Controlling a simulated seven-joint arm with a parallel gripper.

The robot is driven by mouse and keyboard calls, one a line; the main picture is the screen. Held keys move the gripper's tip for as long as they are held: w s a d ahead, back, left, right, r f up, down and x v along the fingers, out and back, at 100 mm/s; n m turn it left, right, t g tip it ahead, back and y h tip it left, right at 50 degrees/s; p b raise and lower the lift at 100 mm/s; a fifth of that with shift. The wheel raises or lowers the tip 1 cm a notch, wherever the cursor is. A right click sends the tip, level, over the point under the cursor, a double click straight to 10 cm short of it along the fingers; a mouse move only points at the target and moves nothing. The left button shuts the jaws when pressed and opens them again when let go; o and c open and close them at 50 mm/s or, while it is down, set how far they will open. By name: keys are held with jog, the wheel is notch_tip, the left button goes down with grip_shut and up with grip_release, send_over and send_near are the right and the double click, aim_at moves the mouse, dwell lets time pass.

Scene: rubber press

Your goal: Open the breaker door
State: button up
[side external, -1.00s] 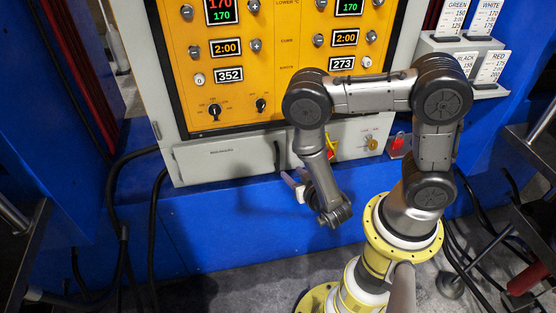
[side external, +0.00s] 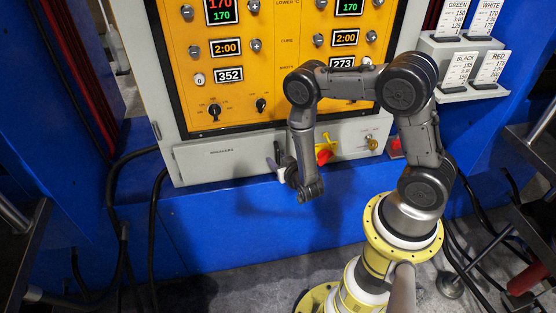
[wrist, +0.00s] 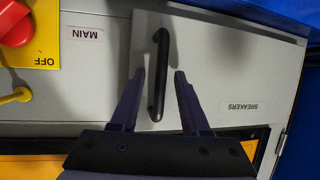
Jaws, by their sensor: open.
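The breaker door (side external: 220,160) is a light grey panel below the orange control face. It looks shut in the side view. In the wrist view the door (wrist: 225,60) carries the label BREAKERS, upside down. Its black bar handle (wrist: 158,85) stands near the door edge on the MAIN side. My gripper (wrist: 158,73) is open, with one finger on each side of the handle and a gap showing on both sides. In the side view my gripper (side external: 274,166) is close to the handle; the exact contact is hard to see there.
The orange control panel (side external: 240,60) is above. Black cables (side external: 112,190) hang at the left.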

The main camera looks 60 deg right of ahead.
grip_shut()
dwell(1.4)
